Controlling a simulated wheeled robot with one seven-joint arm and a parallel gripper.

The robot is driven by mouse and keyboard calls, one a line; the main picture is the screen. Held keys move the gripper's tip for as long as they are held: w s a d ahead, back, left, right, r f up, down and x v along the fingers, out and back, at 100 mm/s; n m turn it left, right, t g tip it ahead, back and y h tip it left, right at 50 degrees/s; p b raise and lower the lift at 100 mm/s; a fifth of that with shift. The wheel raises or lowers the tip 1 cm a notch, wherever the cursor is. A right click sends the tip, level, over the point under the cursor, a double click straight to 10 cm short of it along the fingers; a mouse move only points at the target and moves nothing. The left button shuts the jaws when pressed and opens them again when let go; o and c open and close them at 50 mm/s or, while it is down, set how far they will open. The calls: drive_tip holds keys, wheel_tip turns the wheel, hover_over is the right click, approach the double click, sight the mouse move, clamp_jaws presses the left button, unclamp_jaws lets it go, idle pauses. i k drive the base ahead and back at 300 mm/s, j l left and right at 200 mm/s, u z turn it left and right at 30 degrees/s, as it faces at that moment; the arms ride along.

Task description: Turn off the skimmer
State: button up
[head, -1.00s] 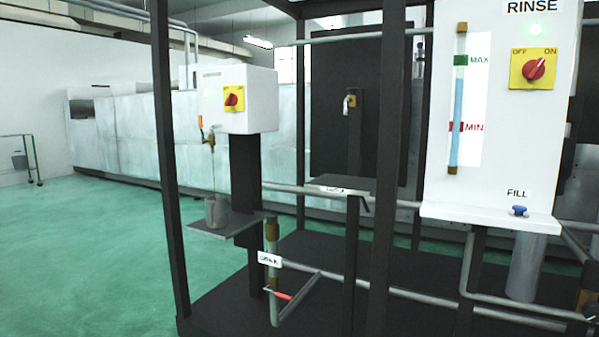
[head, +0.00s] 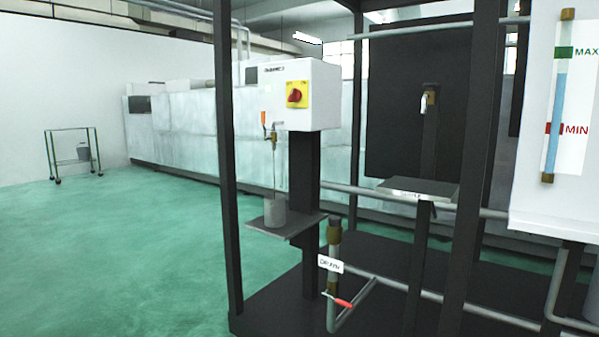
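A white control box (head: 300,95) stands on a dark post left of centre in the head view; its small label looks like it could read skimmer, but it is too small to be sure. A red rotary knob on a yellow plate (head: 297,94) is on its front; I cannot read the knob's position. A faint greenish lamp spot shows on the box's front. Below the box are a tap with an orange handle (head: 264,119) and a grey cup (head: 274,212) on a small shelf. My gripper is not in view.
Dark frame posts (head: 228,160) stand beside the box on a dark base. A drain pipe with a red-handled valve (head: 343,303) is low in front. A white panel with a level gauge (head: 556,110) is at right. Green floor (head: 120,245) at left is open; a trolley (head: 73,152) stands far back.

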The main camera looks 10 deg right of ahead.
sight(295, 95)
drive_tip(key=u, duration=0.6)
drive_tip(key=i+l+u, duration=0.2)
drive_tip(key=u, duration=0.15)
drive_tip(key=i+l+u, duration=0.5)
drive_tip(key=l+u, duration=0.2)
drive_tip(key=i+l, duration=0.15)
drive_tip(key=l, duration=0.2)
drive_tip(key=i+l+u, duration=0.1)
drive_tip(key=l, duration=0.2)
drive_tip(key=i+l, duration=0.2)
drive_tip(key=l, duration=0.15)
